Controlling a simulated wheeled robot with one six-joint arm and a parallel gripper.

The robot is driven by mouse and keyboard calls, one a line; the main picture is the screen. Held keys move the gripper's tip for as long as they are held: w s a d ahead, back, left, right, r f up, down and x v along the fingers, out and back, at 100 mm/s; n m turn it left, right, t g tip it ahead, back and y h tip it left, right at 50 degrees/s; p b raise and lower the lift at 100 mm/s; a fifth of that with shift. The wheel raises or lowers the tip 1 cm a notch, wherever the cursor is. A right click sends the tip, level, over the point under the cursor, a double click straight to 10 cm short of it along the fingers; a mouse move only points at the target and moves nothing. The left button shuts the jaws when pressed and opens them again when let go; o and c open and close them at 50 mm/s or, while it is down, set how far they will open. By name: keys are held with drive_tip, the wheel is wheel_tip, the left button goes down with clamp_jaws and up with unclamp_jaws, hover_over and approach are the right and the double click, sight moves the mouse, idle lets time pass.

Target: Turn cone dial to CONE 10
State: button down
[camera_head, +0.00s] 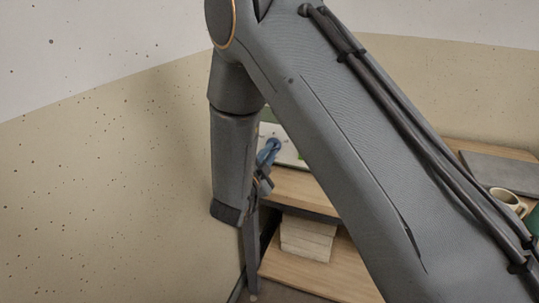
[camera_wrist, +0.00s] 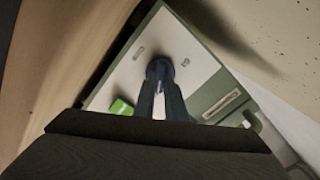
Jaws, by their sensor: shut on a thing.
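The cone dial is a round dark blue knob (camera_wrist: 159,66) on a white panel (camera_wrist: 178,42) with a green edge, seen in the wrist view. The blue knob also shows in the head view (camera_head: 270,147), beside my arm, with the white panel (camera_head: 287,152) behind it. My gripper (camera_wrist: 160,88) is shut on the knob, its two fingers coming up from below and covering its lower part. In the head view my gripper (camera_head: 264,180) is mostly hidden behind my arm. Small marks lie on the panel around the knob, too blurred to read, so the setting cannot be told.
A bright green patch (camera_wrist: 121,107) and a pale slotted plate (camera_wrist: 222,105) flank my fingers. A wooden table (camera_head: 300,190) has a lower shelf with a pale stack (camera_head: 307,237). A mug (camera_head: 507,199) and a grey slab (camera_head: 500,171) are at right. A speckled wall stands close on the left.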

drive_tip(key=shift+m, duration=0.4)
drive_tip(key=c, duration=1.8)
unclamp_jaws()
drive_tip(key=b+v, duration=0.1)
drive_tip(key=v, duration=0.7)
drive_tip(key=shift+w, duration=0.1)
